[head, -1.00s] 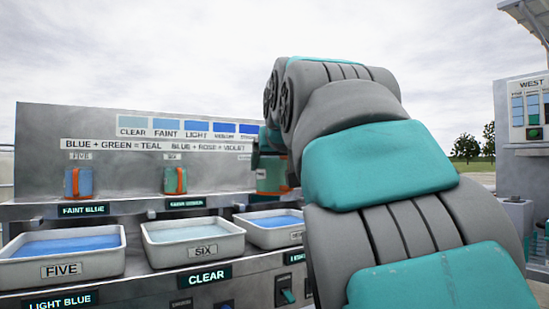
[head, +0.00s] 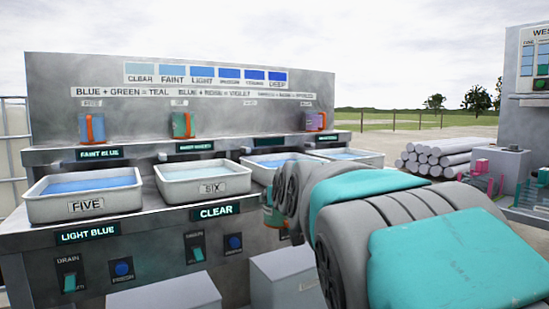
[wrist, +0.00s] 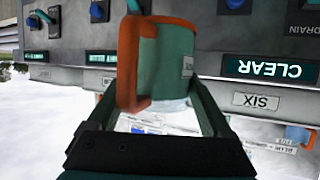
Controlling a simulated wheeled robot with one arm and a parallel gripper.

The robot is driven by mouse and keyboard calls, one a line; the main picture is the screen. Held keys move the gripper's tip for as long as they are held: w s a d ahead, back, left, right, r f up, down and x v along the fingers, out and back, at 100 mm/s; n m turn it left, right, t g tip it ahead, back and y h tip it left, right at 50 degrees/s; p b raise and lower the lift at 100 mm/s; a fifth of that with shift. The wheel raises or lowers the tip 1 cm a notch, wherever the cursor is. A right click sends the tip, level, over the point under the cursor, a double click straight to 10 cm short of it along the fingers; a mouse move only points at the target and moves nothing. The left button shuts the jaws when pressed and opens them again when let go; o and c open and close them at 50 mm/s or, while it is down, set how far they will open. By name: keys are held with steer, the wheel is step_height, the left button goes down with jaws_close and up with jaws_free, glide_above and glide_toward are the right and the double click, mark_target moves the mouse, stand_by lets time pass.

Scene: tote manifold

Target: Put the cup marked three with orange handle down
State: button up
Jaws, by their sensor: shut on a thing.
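A teal cup with an orange handle (wrist: 165,65) is held between the two fingers of my gripper (wrist: 158,85) in the wrist view. That view is upside down; the cup appears roughly upright, with its orange handle to the picture's left. A small pale label sits on its side, too small to read. In the head view, part of the cup (head: 272,217) shows beside my arm, in front of the bench face below the trays. My gripper is mostly hidden there. I see no surface touching the cup.
White trays FIVE (head: 85,208) and SIX (head: 205,187) stand on the bench, with more to the right. Other orange-handled cups stand behind them, including a blue one (head: 84,128). Grey boxes (head: 285,272) stand low in front. Logs (head: 437,160) lie at the right.

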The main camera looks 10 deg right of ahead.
steer(key=w+f, duration=0.2)
steer(key=f, duration=1.7)
steer(key=w+a+f, duration=0.1)
steer(key=w+f, duration=0.2)
steer(key=f, duration=1.6)
steer(key=shift+w+f+n+y, duration=0.2)
steer(key=shift+w+n+y, duration=0.1)
steer(key=shift+n+y, duration=0.1)
